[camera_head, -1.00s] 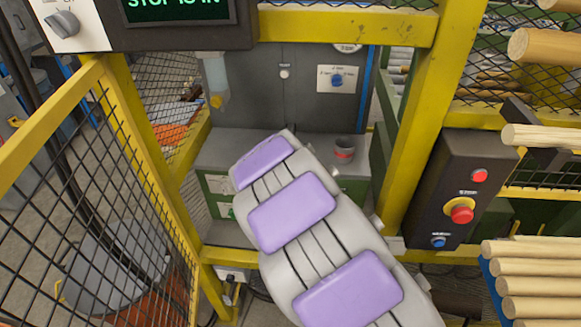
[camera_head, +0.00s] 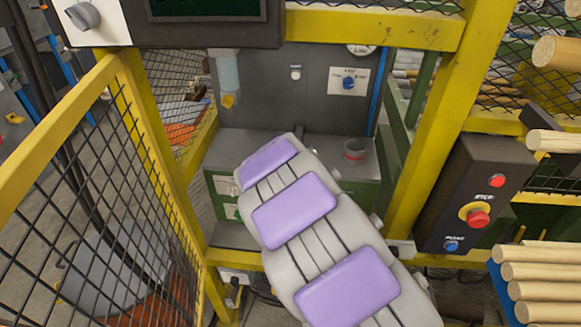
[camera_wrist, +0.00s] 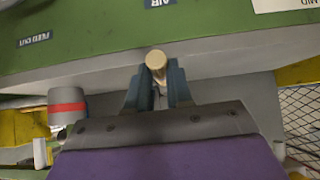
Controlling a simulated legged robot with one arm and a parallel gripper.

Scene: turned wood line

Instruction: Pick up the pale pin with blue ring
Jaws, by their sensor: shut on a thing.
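In the wrist view, a pale wooden pin (camera_wrist: 156,64) stands up between the two blue-grey fingers of my gripper (camera_wrist: 157,84). The fingers are shut on it. Its round pale end shows above the fingertips. No blue ring can be made out; the lower part of the pin is hidden by the fingers. In the head view, my grey arm with purple pads reaches into the machine bay and hides the gripper and the pin.
A grey cup with a red band (camera_head: 354,150) stands on the grey ledge (camera_head: 240,141), right of my arm; it also shows in the wrist view (camera_wrist: 66,107). Yellow posts (camera_head: 448,115) and a mesh gate (camera_head: 100,190) flank the bay. A button box (camera_head: 470,195) and stacked wood rods (camera_head: 540,290) are at right.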

